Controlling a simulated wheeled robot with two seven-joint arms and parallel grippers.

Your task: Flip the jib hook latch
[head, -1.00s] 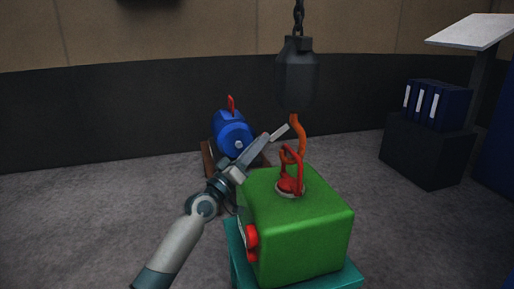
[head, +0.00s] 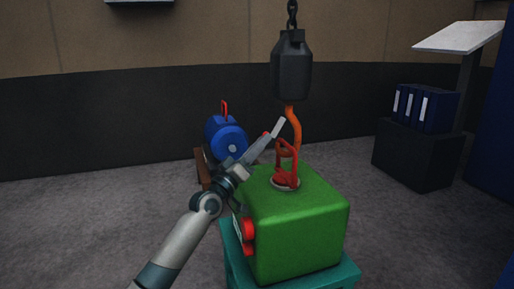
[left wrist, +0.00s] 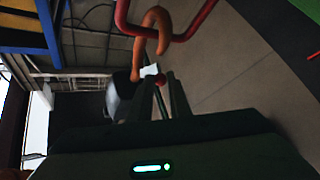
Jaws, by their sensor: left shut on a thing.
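The orange jib hook (head: 296,128) hangs below a dark hook block (head: 292,68). Its lower bend is at the red lifting loop (head: 294,160) on top of the green casting (head: 295,220). My left gripper (head: 276,130) reaches up from the left to just beside the hook. Its fingers are shut on a small red-knobbed piece (head: 265,134), which looks like the latch. The left wrist view shows the red knob (left wrist: 159,79) between the fingertips, with the hook (left wrist: 139,50) and red loop (left wrist: 185,37) beyond. The latch's exact position is partly hidden. My right gripper is not in view.
The casting rests on a teal stand (head: 235,262) and has a red part (head: 248,230) on its left side. A blue casting (head: 225,137) sits on a brown support behind my arm. Blue binders (head: 425,107) stand on a dark box at right. Floor between is clear.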

